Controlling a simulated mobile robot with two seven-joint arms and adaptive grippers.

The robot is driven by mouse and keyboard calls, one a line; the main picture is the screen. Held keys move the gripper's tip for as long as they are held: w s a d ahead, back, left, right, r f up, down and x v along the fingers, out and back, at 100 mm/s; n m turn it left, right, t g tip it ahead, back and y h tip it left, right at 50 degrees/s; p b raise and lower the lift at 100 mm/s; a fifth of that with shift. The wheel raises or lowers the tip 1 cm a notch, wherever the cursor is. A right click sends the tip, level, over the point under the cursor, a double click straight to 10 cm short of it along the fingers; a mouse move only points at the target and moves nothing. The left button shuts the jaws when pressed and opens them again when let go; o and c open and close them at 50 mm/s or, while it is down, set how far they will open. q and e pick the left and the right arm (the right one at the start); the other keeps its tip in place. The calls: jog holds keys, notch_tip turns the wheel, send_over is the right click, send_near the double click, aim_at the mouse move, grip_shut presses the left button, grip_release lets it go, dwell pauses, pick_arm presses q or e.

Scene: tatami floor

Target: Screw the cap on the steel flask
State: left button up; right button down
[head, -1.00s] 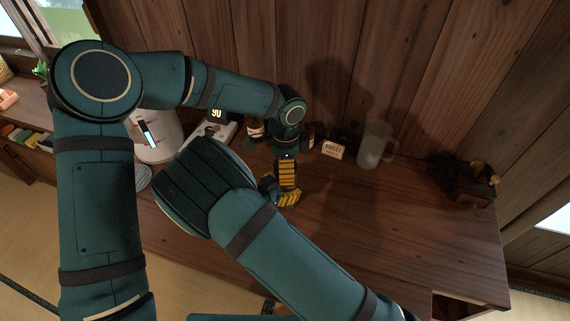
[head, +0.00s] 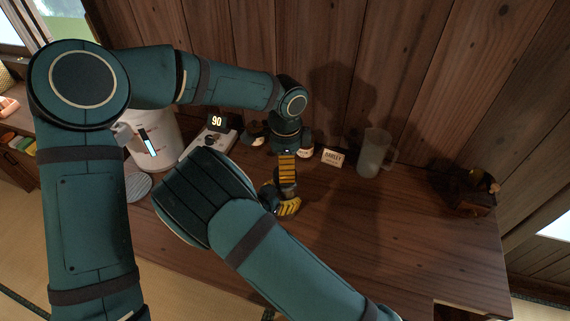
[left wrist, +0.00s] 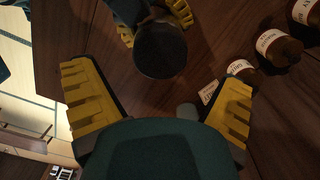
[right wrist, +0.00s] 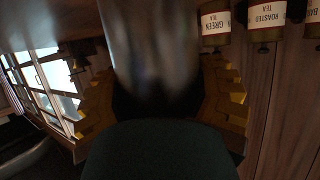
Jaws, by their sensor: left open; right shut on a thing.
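My right gripper (right wrist: 157,85) is shut on the steel flask (right wrist: 150,40), a blurred metallic cylinder that fills the middle of the right wrist view. In the left wrist view, a dark round disc (left wrist: 160,50), which looks like the cap from above, lies beside the right gripper's yellow fingers. I cannot tell how it sits on the flask. My left gripper (left wrist: 158,85) is open, its fingers wide apart on either side below the disc and not touching it. In the head view, the left gripper (head: 287,168) points down just above the right fingers (head: 287,207); my arms hide the flask.
Labelled tea jars (head: 305,146) and a barley label (head: 333,157) stand along the back wall. A frosted mug (head: 374,153) and a dark box (head: 465,190) are to the right. A white container (head: 157,125) and a device reading 90 (head: 212,138) are left.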

pick_arm(q)
notch_tip(320, 180, up, 2)
jog(key=n, duration=0.7)
jog(key=r+n, duration=0.1)
jog(key=n, duration=0.1)
jog(key=shift+r, duration=0.15)
jog(key=shift+f, duration=4.05)
jog(key=c, duration=1.3)
